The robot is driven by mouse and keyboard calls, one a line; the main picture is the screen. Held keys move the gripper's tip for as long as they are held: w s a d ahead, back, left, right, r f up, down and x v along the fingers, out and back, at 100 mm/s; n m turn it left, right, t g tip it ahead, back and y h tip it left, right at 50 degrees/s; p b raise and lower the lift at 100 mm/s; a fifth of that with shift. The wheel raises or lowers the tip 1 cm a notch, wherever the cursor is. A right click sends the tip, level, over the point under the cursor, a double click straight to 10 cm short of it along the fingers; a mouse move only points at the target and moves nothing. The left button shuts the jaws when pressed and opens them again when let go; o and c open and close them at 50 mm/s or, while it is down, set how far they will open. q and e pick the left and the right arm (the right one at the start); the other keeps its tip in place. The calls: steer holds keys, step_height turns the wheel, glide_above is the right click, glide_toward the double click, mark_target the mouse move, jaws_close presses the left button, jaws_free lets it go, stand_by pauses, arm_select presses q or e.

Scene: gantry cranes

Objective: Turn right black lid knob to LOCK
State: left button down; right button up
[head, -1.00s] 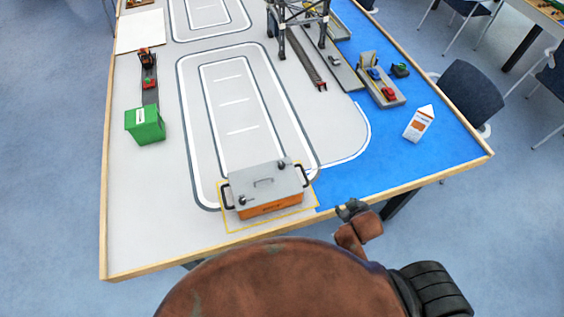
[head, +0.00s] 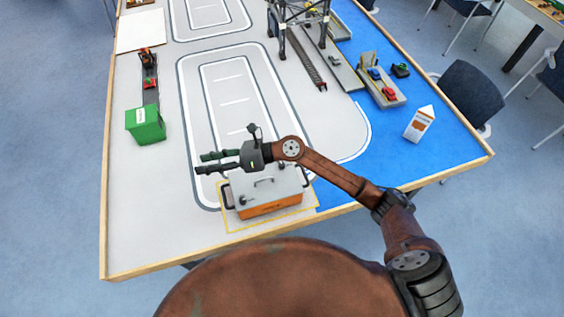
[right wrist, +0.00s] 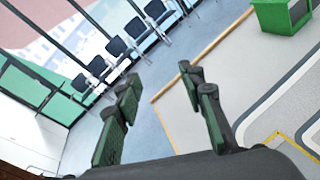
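The box with a grey lid (head: 262,191) and orange body (head: 270,208) stands inside a yellow outline near the table's front edge. A black knob (head: 242,201) shows at the lid's front left. The right lid knob, at the far right corner, is hidden or too unclear behind my right arm. My right gripper (head: 208,162) is above the lid's far left side, its fingers pointing left, apart and empty. In the right wrist view the two fingers (right wrist: 158,78) are also spread with nothing between them. My left gripper is not in view.
A green container (head: 145,124) stands at the table's left. A gantry crane (head: 302,22) stands at the back. The grey surface left of the box is clear.

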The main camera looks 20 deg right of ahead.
step_height(320, 180, down, 6)
steer(key=d+n+g+h, duration=0.2)
steer(key=n+h, duration=0.1)
steer(key=n, duration=0.1)
steer(key=n+g+h, duration=0.1)
steer(key=n+h, duration=0.2)
steer(key=h, duration=0.9)
glide_above(282, 165)
steer(key=f, duration=0.7)
steer(key=shift+w, duration=0.25)
steer(key=shift+d+f+h, duration=0.2)
steer(key=shift+f+h, duration=0.1)
step_height(282, 165, down, 7)
steer(key=shift+p, duration=0.4)
jaws_close()
